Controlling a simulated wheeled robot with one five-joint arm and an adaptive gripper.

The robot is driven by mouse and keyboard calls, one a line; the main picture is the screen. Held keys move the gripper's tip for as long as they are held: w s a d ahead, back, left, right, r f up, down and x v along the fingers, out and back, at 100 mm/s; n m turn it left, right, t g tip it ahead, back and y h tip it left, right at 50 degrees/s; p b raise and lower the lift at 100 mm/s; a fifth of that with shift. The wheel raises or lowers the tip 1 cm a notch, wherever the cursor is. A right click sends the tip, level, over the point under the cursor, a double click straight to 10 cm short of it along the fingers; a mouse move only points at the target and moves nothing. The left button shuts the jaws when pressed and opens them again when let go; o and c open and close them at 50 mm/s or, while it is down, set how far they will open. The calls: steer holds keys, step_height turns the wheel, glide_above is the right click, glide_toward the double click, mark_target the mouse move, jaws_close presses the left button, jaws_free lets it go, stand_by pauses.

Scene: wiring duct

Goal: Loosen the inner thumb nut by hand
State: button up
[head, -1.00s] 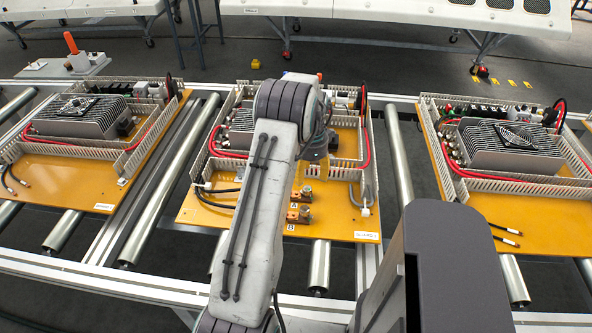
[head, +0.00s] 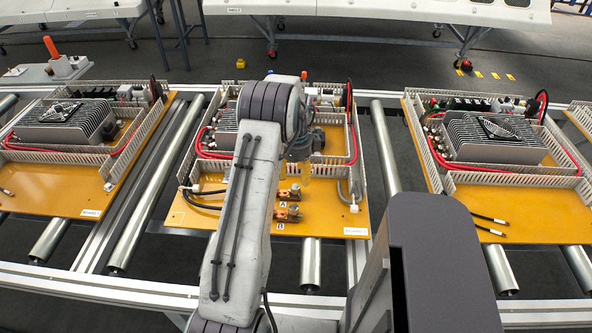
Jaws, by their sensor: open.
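The middle orange board (head: 240,222) carries two copper terminals near its front, marked A and B. Terminal A (head: 289,194) and terminal B (head: 287,214) each have a small metal stud or nut at the right end. The thumb nuts are too small to tell apart clearly. My gripper (head: 306,168) hangs just behind and above terminal A, its yellowish fingers pointing down. It is open and apart from the terminals. My arm hides part of the board's left middle and some of the gripper.
Black cables (head: 203,200) end left of the terminals. Similar boards lie on the left (head: 50,190) and right (head: 520,210), with rollers (head: 385,150) between. The board's front right is clear.

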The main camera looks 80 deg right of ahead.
mark_target(296, 187)
steer(key=shift+f+p, duration=0.45)
steer(key=shift+f, duration=2.6)
jaws_close()
steer(key=n+b, duration=0.2)
steer(key=n, duration=0.3)
steer(key=shift+f, duration=0.1)
steer(key=n+b, duration=0.1)
steer(key=n, duration=0.4)
steer(key=shift+a+n, duration=0.1)
steer(key=shift+n, duration=0.3)
